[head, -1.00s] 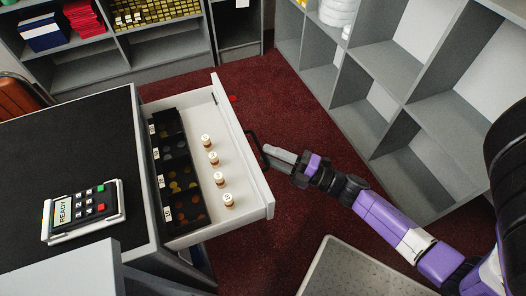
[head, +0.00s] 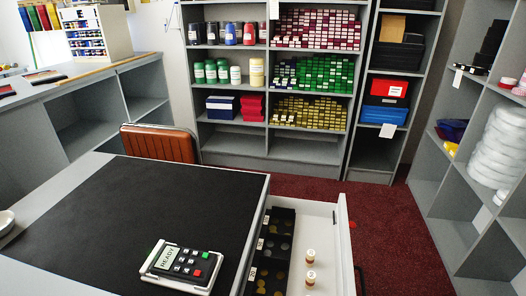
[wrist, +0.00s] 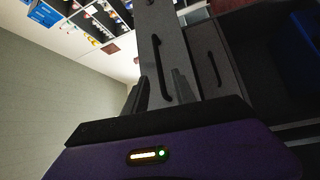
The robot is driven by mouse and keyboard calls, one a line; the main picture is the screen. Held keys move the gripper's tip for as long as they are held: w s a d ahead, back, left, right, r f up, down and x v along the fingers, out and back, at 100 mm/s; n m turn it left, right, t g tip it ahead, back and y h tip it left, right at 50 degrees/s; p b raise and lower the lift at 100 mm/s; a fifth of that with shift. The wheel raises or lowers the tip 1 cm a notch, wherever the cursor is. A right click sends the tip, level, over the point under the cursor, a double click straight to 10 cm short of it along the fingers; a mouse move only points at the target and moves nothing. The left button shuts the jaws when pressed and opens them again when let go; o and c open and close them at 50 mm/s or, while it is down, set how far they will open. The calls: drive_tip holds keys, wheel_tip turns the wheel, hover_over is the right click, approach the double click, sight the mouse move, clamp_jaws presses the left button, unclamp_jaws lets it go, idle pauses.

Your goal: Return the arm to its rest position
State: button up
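My gripper (wrist: 160,82) shows only in the wrist view; my arm is out of the head view. Its two dark fingers stand apart with a gap between them, so it is open and holds nothing I can see. The black bar handle (wrist: 157,60) of the drawer shows in line with that gap; how far off it is, I cannot tell. The white drawer (head: 341,240) stands open at the right of the black-topped counter (head: 130,205) in the head view. The lower part of the drawer is cut off by the frame.
A card reader (head: 180,266) lies on the counter. A brown chair (head: 158,143) stands behind the counter. Shelves (head: 275,145) line the back, grey cubbies (head: 440,190) the right. Red floor (head: 390,215) is clear between.

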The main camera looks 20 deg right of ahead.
drive_tip(key=s+a+r+m+g+h+p, duration=0.1)
drive_tip(key=s+a+r+m+g+p, duration=0.1)
drive_tip(key=s+a+r+m+p, duration=0.3)
drive_tip(key=s+a+r+m+g+h+p, duration=0.2)
drive_tip(key=s+a+r+m+p, duration=0.3)
drive_tip(key=a+r+m, duration=0.8)
wheel_tip(320, 180, up, 4)
drive_tip(key=shift+s+a+r, duration=0.15)
drive_tip(key=shift+s+a, duration=0.55)
drive_tip(key=shift+s, duration=0.45)
